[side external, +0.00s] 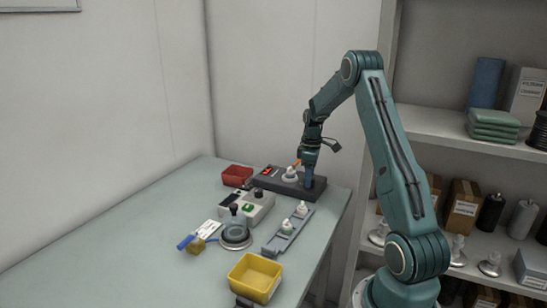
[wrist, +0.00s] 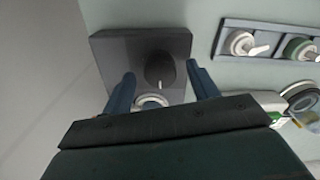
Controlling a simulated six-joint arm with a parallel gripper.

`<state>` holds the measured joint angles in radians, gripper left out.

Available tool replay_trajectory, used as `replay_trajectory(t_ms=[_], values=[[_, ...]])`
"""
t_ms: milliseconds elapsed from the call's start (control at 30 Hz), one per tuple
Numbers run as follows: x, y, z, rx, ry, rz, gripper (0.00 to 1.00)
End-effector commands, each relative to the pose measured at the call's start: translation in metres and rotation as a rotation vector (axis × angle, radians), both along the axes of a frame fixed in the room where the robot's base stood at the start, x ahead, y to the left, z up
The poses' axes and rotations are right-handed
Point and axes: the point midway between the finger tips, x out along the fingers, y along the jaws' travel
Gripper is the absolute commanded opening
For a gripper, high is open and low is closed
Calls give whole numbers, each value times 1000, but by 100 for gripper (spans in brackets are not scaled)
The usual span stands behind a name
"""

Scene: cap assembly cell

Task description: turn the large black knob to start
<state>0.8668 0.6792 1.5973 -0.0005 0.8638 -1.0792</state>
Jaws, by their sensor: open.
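The large black knob (wrist: 160,68) shows in the wrist view, with a white mark at its lower edge. It sits on the dark grey station (wrist: 112,62). My gripper (wrist: 163,76) is open, with one blue finger to the left of the knob and one to the right, and gaps on both sides. I cannot tell how far down the fingers reach. In the side view my gripper (side external: 308,182) is low at the right end of the station (side external: 262,184) and hides the knob. A white round fitting (wrist: 152,101) on the station shows partly between my fingers.
A grey rail (side external: 279,241) with white-topped fittings lies in front of the station. A white control box (side external: 250,207), a red bin (side external: 236,175), a yellow bin (side external: 252,277) and a round glass-topped device (side external: 235,237) stand nearby. The table's left part is clear.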

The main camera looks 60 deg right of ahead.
Motion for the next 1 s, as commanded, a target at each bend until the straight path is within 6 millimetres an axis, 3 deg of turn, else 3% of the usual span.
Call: replay_trajectory(t_ms=[367,1000], values=[[0,-1,23,-3,-2,-1,59],[0,0,122,-3,-3,1,59]])
